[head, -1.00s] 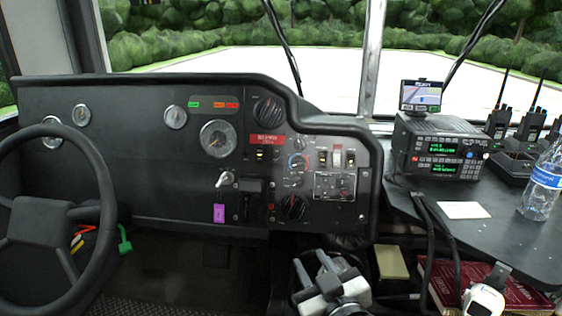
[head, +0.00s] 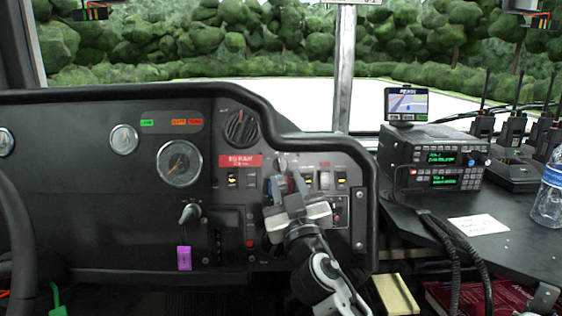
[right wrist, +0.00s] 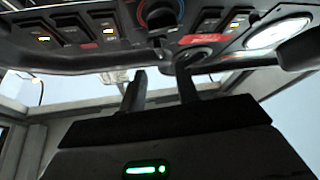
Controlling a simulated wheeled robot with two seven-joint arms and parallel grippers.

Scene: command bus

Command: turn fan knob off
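No label that names the fan knob is readable. A large black knob (head: 241,128) sits at the upper part of the dashboard panel. A smaller knob with a red and blue ring is mostly hidden behind my right gripper (head: 287,186) in the head view; the ringed knob (right wrist: 158,14) shows at the top of the right wrist view. One finger overlaps a dark round knob (right wrist: 197,57) in that view; contact cannot be told. My left gripper is out of view.
Rocker switches (head: 325,179) lie right of the gripper. The steering wheel (head: 22,240) is far left. A radio (head: 440,157) and bottle (head: 551,190) stand on the right-hand shelf.

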